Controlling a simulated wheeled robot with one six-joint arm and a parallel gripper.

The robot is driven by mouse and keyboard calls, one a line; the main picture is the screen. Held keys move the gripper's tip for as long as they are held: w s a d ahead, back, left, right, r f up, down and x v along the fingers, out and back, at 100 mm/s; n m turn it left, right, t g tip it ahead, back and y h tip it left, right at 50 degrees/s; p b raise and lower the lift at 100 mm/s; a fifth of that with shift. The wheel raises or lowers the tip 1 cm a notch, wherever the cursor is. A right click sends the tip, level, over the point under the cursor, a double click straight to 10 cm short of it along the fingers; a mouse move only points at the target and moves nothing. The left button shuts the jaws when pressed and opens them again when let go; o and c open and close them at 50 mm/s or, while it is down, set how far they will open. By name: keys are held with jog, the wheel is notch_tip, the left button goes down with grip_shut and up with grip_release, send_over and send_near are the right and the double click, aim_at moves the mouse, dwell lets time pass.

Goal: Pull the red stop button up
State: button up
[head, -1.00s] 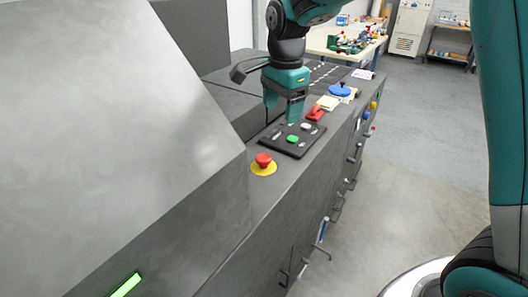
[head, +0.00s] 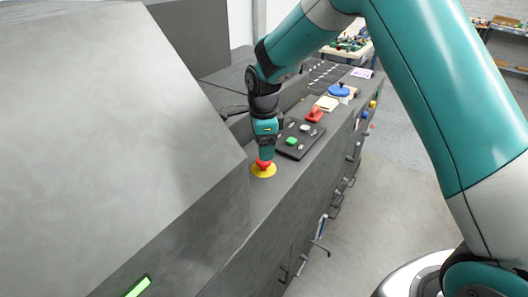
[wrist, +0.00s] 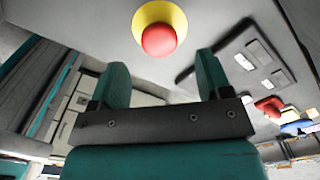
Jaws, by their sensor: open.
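The red stop button (head: 264,165) stands on a round yellow base (head: 264,171) on the grey machine top. My gripper (head: 266,156) is directly over it in the head view, pointing down, and hides the upper part of the button. In the wrist view the red button (wrist: 159,40) and its yellow base (wrist: 160,15) lie beyond the fingertips. My two green fingers (wrist: 160,75) are apart there, with nothing between them. The button appears slightly ahead of the gap; I cannot tell whether the fingers touch it.
A black panel (head: 309,131) with green and white buttons lies close behind the stop button. Beyond it are a red part (head: 315,114) and a blue round lid (head: 339,90). The sloped grey housing (head: 120,130) rises to the left. Handles stick out from the machine's front.

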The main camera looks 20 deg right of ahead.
jog(key=shift+f+p, duration=0.45)
jog(key=shift+f, duration=1.8)
jog(key=shift+c, duration=0.4)
jog(key=shift+r, duration=0.1)
jog(key=c, duration=1.2)
jog(key=shift+r, duration=0.7)
jog(key=o, duration=1.3)
notch_tip(320, 180, up, 17)
jog(key=b, duration=0.4)
jog(key=shift+r, duration=0.2)
